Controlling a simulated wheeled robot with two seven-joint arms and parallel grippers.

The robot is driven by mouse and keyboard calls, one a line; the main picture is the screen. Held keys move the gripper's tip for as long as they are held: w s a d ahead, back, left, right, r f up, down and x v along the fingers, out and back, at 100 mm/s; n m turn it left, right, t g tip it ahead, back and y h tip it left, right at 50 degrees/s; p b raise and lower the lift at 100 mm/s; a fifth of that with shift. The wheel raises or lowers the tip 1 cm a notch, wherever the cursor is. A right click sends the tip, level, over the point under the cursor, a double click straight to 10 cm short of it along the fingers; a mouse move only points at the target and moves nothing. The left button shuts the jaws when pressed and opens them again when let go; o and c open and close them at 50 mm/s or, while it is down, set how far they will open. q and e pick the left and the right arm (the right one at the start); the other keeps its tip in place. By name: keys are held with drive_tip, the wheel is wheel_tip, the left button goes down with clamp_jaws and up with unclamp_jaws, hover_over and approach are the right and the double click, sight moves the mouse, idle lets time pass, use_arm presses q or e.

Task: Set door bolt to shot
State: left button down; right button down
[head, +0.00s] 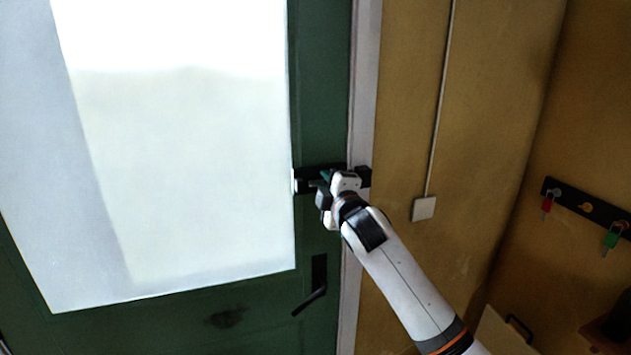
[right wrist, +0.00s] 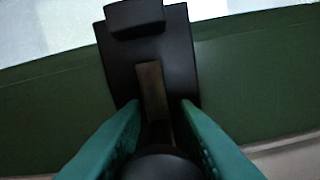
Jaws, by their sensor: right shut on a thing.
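The door bolt (head: 306,181) is a black fitting on the green door (head: 320,95), at the right edge of the white pane. A black keeper (head: 364,176) sits on the pale door frame to its right. My right gripper (head: 326,178) is at the bolt, covering its middle. In the right wrist view, its teal fingers (right wrist: 158,112) are shut on the bolt's round dark knob (right wrist: 162,165). The bolt's black plate (right wrist: 118,62) and a brownish bar (right wrist: 153,88) lie beyond the knob. Whether the bar reaches the keeper is hidden. My left gripper is out of view.
A black door handle (head: 311,300) is below the bolt. A light switch (head: 424,208) with a conduit is on the ochre wall to the right. A key rack (head: 570,201) with red and green padlocks hangs at the far right.

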drive_tip(key=shift+d, duration=0.1)
drive_tip(key=c, duration=1.5)
unclamp_jaws()
drive_tip(key=shift+o, duration=1.3)
drive_tip(key=shift+w+d, duration=0.1)
drive_tip(key=shift+d, duration=0.1)
drive_tip(key=shift+s, duration=0.4)
drive_tip(key=b+v, duration=0.3)
drive_tip(key=v, duration=0.8)
drive_tip(key=shift+d, duration=0.2)
